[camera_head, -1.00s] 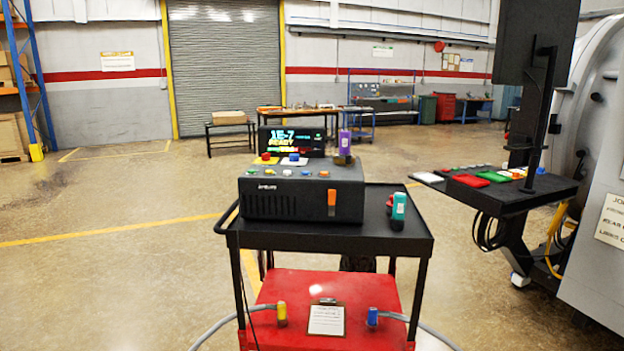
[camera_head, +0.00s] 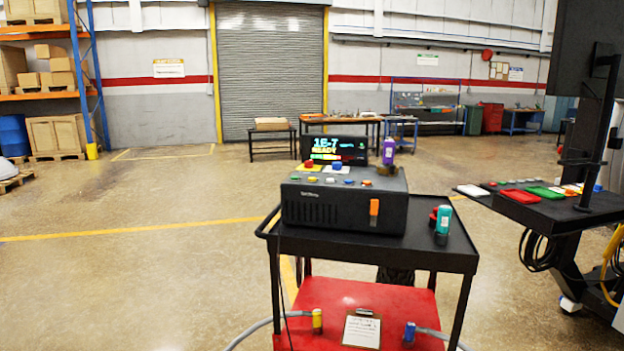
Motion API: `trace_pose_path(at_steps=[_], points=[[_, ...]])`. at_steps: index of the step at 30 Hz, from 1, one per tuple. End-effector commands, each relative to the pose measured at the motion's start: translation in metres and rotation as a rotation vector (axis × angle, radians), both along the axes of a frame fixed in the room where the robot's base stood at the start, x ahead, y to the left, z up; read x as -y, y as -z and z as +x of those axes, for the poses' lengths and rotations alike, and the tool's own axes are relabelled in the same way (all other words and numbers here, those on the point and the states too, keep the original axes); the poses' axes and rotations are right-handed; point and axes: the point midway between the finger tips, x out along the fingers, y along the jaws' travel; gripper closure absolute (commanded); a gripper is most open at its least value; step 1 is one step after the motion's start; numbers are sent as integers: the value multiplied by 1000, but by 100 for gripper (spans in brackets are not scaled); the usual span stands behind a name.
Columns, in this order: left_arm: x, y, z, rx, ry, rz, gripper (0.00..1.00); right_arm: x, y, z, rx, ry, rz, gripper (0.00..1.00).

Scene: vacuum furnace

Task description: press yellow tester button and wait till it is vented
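The tester (camera_head: 345,206) is a black box on the top shelf of a black cart (camera_head: 420,253). Its upper face carries a row of several small coloured buttons (camera_head: 330,180); they are too small to tell surely which is yellow. Behind them are a red button (camera_head: 308,164) on a yellow base and a blue button (camera_head: 337,166) on a pale base. An orange switch (camera_head: 374,207) is on the front face. A display (camera_head: 335,149) behind the tester reads "1E-7" and "READY". Neither of my grippers is in view.
Hoses and a clipboard (camera_head: 362,330) are on the red lower shelf. A dark stand with coloured trays (camera_head: 520,195) is at right. Floor at left is clear.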

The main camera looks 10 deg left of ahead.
Motion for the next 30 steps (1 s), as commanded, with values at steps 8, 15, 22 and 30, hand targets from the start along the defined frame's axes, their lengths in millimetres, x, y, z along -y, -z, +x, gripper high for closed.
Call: trace_pose_path(at_steps=[8,15,22,30], points=[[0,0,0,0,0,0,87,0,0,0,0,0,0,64],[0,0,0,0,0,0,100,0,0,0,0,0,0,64],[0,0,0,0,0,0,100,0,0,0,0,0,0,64],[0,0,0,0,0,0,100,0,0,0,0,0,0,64]])
